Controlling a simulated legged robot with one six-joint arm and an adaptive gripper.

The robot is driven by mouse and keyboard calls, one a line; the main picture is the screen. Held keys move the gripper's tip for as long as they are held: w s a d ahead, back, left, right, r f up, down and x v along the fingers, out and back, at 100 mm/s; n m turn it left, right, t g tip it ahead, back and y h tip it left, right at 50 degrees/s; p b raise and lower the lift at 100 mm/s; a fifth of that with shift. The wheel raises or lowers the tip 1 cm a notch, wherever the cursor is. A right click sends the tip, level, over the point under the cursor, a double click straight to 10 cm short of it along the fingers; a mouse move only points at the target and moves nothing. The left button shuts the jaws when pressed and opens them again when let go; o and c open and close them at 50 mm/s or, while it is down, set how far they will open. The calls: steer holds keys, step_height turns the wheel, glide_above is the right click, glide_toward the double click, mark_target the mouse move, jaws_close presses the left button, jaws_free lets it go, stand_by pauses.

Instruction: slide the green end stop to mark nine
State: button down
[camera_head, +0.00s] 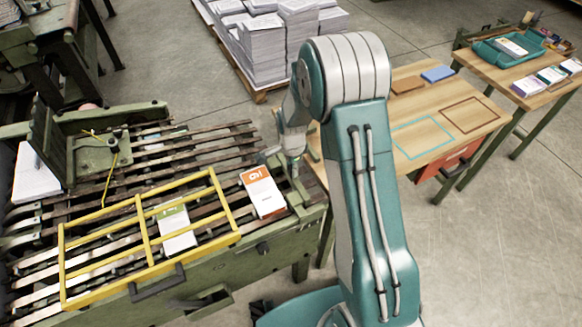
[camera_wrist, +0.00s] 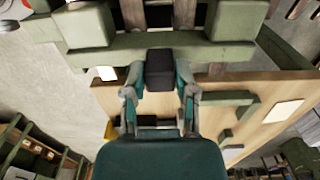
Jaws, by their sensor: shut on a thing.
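The green end stop (camera_head: 297,192) lies across the right end of the slatted machine bed in the head view. In the wrist view it is a green bar (camera_wrist: 215,50) with blocks on it and a dark block-shaped grip (camera_wrist: 160,65). My gripper (camera_wrist: 159,88) has its two fingers on either side of this dark grip and is shut on it. In the head view my gripper (camera_head: 293,167) is at the right end of the bed, partly hidden by my arm. No numbered scale can be read, so mark nine cannot be made out.
A yellow frame (camera_head: 143,222) stands over the bed, with a green-labelled stack (camera_head: 177,232) under it. An orange-labelled stack (camera_head: 262,194) lies just left of the end stop. A wooden table (camera_head: 410,150) stands right of my arm. Paper piles (camera_head: 262,50) are behind.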

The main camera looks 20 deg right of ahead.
steer(key=w+d, duration=0.1)
steer(key=d, duration=0.5)
steer(key=shift+w, duration=0.2)
steer(key=shift+c, duration=2)
jaws_free()
steer(key=shift+d, duration=0.2)
